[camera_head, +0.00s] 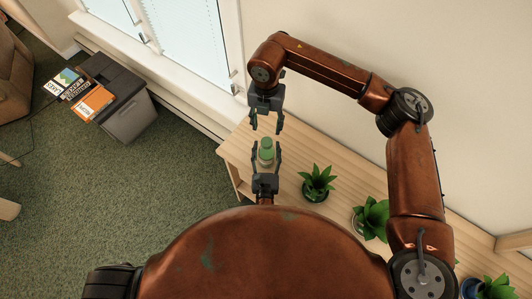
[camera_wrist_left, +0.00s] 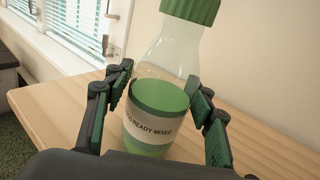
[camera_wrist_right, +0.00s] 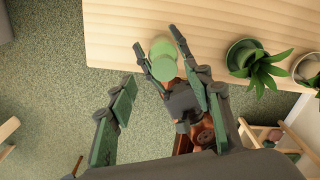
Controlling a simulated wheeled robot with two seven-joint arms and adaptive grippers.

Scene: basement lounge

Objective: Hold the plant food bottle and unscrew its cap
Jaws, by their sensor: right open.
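The plant food bottle (camera_head: 266,161) is clear, with green liquid, a pale label (camera_wrist_left: 152,128) and a green cap (camera_head: 266,143). It is upright near the left end of the wooden table; whether its base touches the wood I cannot tell. My left gripper (camera_head: 265,150) has its fingers on either side of the bottle, with slim gaps showing, so it looks open around it. My right gripper (camera_head: 266,128) is open and empty, pointing down, beyond and above the cap in the head view. The cap also shows in the right wrist view (camera_wrist_right: 161,47).
Potted plants stand on the wooden table (camera_head: 240,150) to the right, the nearest plant (camera_head: 317,182) close to the bottle. A wall and windows (camera_head: 185,40) border the far side. A dark cabinet (camera_head: 128,117) with books on top stands at left. Green carpet (camera_head: 160,180) is open floor.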

